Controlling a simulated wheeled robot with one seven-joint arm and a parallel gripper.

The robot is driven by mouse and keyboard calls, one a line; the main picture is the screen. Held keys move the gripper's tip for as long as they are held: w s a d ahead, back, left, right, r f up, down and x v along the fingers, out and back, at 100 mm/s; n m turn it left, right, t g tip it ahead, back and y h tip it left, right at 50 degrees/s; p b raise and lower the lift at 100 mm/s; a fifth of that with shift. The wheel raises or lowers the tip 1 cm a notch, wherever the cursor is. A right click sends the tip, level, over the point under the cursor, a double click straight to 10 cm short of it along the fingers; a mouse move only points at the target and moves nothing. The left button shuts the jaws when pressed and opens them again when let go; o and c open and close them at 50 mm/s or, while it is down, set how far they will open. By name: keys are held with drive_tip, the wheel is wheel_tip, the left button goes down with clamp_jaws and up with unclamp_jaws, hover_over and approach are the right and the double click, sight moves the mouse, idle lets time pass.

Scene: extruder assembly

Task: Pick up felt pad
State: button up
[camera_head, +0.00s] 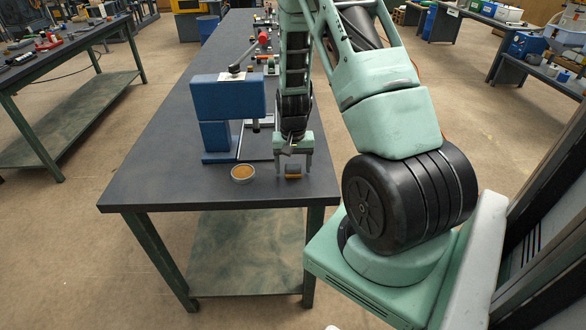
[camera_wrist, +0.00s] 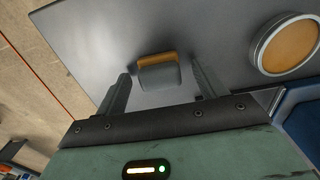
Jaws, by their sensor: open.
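A small block, orange along one side and grey on its face, looks like the felt pad (camera_head: 293,174). It lies on the dark table top near the front edge, and it also shows in the wrist view (camera_wrist: 160,76). My gripper (camera_head: 293,168) points down over it. In the wrist view, my gripper's fingers (camera_wrist: 161,70) stand apart on either side of the pad, with a gap on each side. The gripper is open and empty.
A round tin with orange contents (camera_head: 243,173) stands left of the pad; it also shows in the wrist view (camera_wrist: 290,45). A blue press (camera_head: 227,98) with a lever stands behind the tin. The table's front edge (camera_head: 215,205) is close. Tools lie farther back.

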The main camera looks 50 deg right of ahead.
sight(293, 165)
drive_tip(key=shift+f, duration=0.2)
drive_tip(key=c, duration=1.1)
drive_tip(key=shift+r, duration=0.15)
drive_tip(key=shift+c, duration=0.2)
wheel_tip(293, 165, up, 10)
drive_tip(key=shift+f+b, duration=0.1)
drive_tip(key=shift+b, duration=0.6)
drive_tip(key=shift+o, duration=1.3)
drive_tip(key=shift+c, duration=0.5)
